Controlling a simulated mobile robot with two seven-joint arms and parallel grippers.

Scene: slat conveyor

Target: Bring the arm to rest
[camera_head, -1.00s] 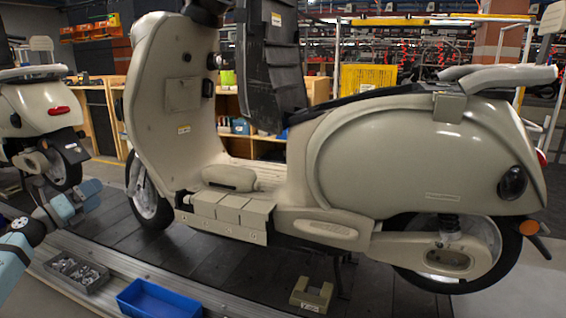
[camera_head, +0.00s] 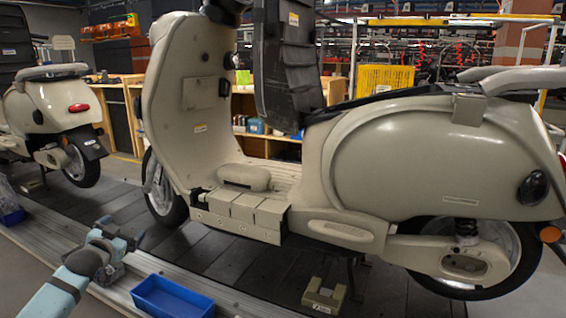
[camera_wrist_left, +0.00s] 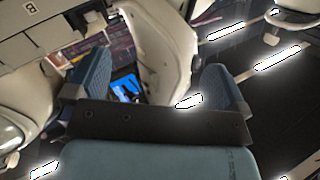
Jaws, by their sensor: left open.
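My left arm comes in from the lower left of the head view. Its gripper (camera_head: 120,230) is open and empty. It hangs over the near rail of the conveyor, left of the blue bin and in front of the cream scooter's front wheel. In the left wrist view the two blue-grey fingers (camera_wrist_left: 155,82) stand wide apart with nothing held between them. The cream scooter (camera_head: 400,150) stands upright on the dark slat conveyor (camera_head: 220,255), apart from the gripper. My right gripper is not in view.
An open blue bin (camera_head: 172,297) sits on the metal rail close to my left gripper. A second scooter (camera_head: 50,115) stands at the left. A small beige block (camera_head: 324,296) rests under the near scooter.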

